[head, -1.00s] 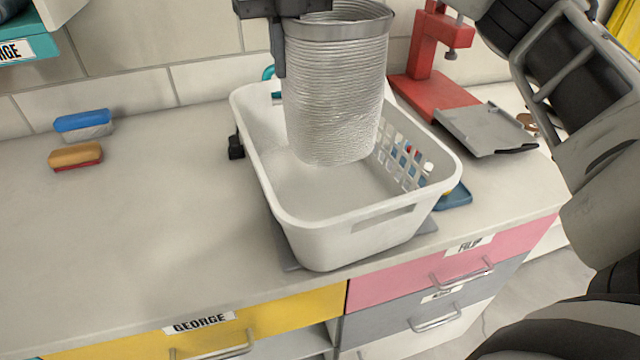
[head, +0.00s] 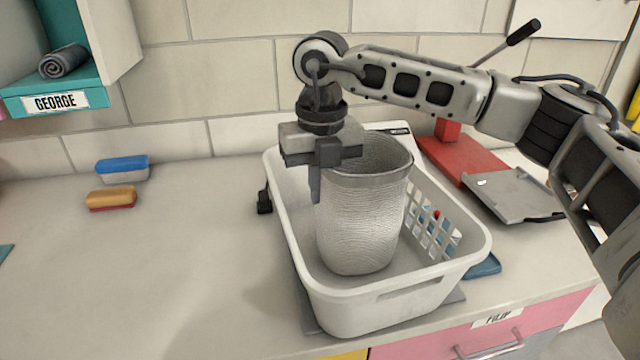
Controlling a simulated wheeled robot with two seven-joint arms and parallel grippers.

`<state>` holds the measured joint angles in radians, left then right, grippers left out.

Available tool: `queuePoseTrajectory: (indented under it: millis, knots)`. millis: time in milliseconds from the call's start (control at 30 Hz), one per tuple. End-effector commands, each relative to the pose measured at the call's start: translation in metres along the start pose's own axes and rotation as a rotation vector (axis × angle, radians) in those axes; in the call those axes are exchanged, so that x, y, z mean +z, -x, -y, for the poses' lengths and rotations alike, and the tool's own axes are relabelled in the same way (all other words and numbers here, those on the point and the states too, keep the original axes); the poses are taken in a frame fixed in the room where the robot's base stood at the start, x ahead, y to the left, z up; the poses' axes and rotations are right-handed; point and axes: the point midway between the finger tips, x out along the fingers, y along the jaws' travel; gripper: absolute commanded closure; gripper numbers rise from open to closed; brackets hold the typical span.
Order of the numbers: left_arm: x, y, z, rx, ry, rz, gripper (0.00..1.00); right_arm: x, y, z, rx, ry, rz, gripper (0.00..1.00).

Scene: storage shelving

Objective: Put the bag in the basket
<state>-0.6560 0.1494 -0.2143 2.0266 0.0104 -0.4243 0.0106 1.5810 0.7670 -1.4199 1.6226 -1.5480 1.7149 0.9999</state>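The bag (head: 362,220) is a grey, ribbed, open-topped cylinder with a smooth rim band. It stands roughly upright inside the white basket (head: 395,318), its lower end close to the basket floor; whether it touches the floor is hard to tell. My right gripper (head: 318,190) points down at the left side of the bag's rim. It is shut on that rim, with one dark finger outside the wall; the other finger is largely hidden. My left gripper is not in view.
A blue-topped box (head: 122,169) and an orange sponge-like block (head: 111,199) lie on the counter at left. A red stand (head: 460,158) and grey tray (head: 515,194) are right of the basket. A teal shelf (head: 60,98) hangs upper left. The counter's left-middle is clear.

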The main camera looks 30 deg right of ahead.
Motion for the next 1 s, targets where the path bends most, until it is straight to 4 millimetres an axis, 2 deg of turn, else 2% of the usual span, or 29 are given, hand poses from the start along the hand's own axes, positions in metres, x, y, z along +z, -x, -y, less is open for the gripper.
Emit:
queuePoseTrajectory:
  millis: [133, 200, 233, 467, 633, 767, 1000]
  knots:
    - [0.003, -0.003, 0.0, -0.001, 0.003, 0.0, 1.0, 0.0, -0.005, 0.0, 0.0, 0.0, 0.0, 1.0]
    - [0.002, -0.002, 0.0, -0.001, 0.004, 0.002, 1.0, 0.0, -0.003, 0.0, 0.0, 0.0, 0.0, 0.8]
    - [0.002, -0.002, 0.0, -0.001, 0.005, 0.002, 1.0, 0.0, -0.003, 0.0, 0.0, 0.0, 0.0, 0.75]
    - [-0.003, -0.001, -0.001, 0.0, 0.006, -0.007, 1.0, 0.0, -0.003, 0.0, 0.0, 0.0, 0.0, 0.75]
    - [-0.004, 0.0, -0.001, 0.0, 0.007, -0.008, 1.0, 0.001, 0.006, 0.0, 0.001, -0.001, 0.002, 0.75]
    - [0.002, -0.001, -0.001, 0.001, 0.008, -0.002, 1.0, 0.001, 0.027, 0.0, 0.002, 0.0, 0.003, 0.75]
    - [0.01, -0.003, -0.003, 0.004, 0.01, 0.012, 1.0, 0.001, 0.081, -0.001, 0.002, 0.0, 0.004, 0.75]
